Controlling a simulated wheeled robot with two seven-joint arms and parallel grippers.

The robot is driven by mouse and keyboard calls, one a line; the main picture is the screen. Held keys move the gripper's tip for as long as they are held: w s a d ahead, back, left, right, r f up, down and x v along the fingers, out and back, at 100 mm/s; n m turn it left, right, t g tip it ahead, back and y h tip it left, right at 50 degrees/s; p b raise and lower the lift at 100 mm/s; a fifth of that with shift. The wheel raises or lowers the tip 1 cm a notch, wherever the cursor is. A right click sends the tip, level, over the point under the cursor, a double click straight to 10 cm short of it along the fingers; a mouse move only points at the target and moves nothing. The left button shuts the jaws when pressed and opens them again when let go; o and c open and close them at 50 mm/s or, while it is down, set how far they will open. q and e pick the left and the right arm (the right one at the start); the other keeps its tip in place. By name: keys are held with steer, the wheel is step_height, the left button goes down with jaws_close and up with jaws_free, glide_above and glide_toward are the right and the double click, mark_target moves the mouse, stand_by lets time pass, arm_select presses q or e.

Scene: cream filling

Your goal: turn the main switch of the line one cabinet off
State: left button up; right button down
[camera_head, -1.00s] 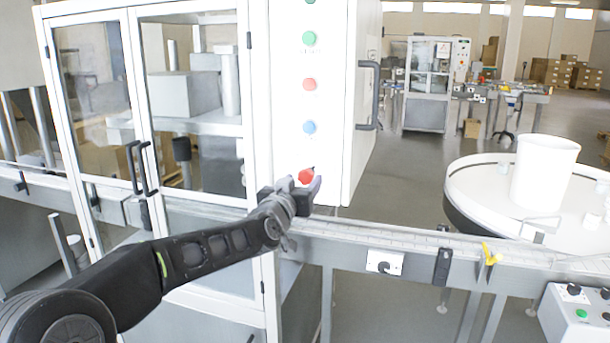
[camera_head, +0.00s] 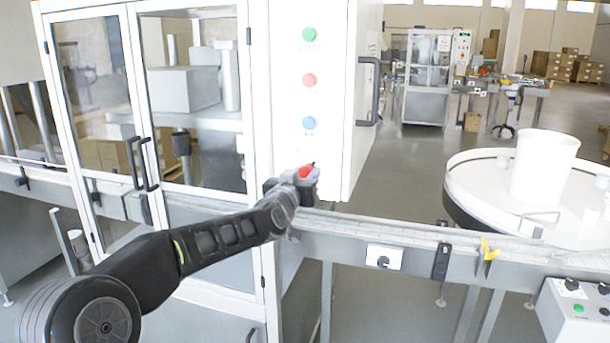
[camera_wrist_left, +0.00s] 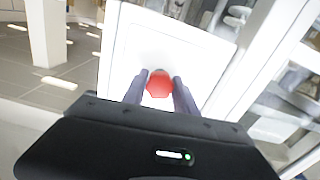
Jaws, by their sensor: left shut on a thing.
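The main switch, a red knob (camera_head: 306,171), sits low on the front of the white cabinet (camera_head: 343,120), below a column of round buttons. My left gripper (camera_head: 308,180) is at the knob and hides part of it. In the left wrist view the red knob (camera_wrist_left: 159,83) shows between the two fingers of my left gripper (camera_wrist_left: 160,90), which is shut on it. The knob's exact angle is hard to tell. My right gripper is not in view.
Green (camera_head: 309,34), pale red (camera_head: 309,80) and blue (camera_head: 309,123) buttons are above the knob. A conveyor rail (camera_head: 400,233) runs right below it. A round white table (camera_head: 470,190) with a white bucket (camera_head: 543,170) stands at the right.

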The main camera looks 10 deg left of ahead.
arm_select(q)
jaws_close()
steer(key=shift+n, duration=0.3)
steer(key=shift+f+n+b, duration=0.1)
steer(key=shift+n+b, duration=1)
steer(key=shift+b, duration=0.05)
steer(key=n+b, duration=0.1)
steer(key=n, duration=0.1)
steer(key=shift+n, duration=0.3)
steer(key=n+b, duration=0.2)
steer(key=n, duration=0.2)
steer(key=shift+n, duration=0.3)
steer(key=n+b, duration=0.1)
steer(key=n, duration=0.3)
steer(key=shift+r, duration=0.2)
